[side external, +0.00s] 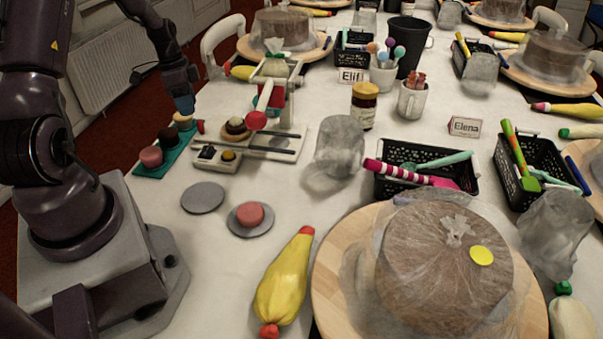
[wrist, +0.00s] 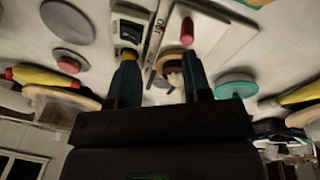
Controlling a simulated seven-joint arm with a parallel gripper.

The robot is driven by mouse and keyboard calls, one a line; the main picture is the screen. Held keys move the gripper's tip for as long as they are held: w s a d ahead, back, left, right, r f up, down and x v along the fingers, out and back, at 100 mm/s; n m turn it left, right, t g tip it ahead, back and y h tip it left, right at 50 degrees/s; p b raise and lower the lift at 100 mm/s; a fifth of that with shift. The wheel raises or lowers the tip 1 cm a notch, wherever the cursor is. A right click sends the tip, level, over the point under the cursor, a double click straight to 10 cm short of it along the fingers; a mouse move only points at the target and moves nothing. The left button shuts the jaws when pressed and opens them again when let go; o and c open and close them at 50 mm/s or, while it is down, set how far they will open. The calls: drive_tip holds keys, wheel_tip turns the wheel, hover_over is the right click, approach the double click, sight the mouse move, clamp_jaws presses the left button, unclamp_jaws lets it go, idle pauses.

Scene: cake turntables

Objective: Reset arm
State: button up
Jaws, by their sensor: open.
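My gripper (side external: 184,107) hangs at the upper left in the side external view, fingers pointing down, close over the far end of the green tray (side external: 170,158). Its two dark blue fingers (wrist: 158,68) stand apart in the wrist view, with nothing clearly held between them. The tray bears a pink piece (side external: 151,156), a dark piece (side external: 169,138) and a beige piece (side external: 183,120). I cannot tell whether the fingertips touch the beige piece.
A white device with a red-ended lever (side external: 256,121) stands right of the tray. In front lie a bare grey disc (side external: 202,197) and another grey disc (side external: 238,229) bearing a pink piece (side external: 250,213). A yellow piping bag (side external: 284,280) and wrapped cake (side external: 440,265) are nearer.

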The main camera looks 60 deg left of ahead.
drive_tip(key=s+d+r+n+t+y, duration=0.1)
drive_tip(key=s+d+r+n+t, duration=0.1)
drive_tip(key=d+r, duration=1)
drive_tip(key=s+d+r+n+t+y, duration=0.1)
drive_tip(key=s+d+r, duration=0.3)
drive_tip(key=d+r, duration=0.8)
drive_tip(key=d+t, duration=0.1)
drive_tip(key=d, duration=0.7)
drive_tip(key=shift+s+n+t, duration=0.15)
drive_tip(key=shift+n+t, duration=0.25)
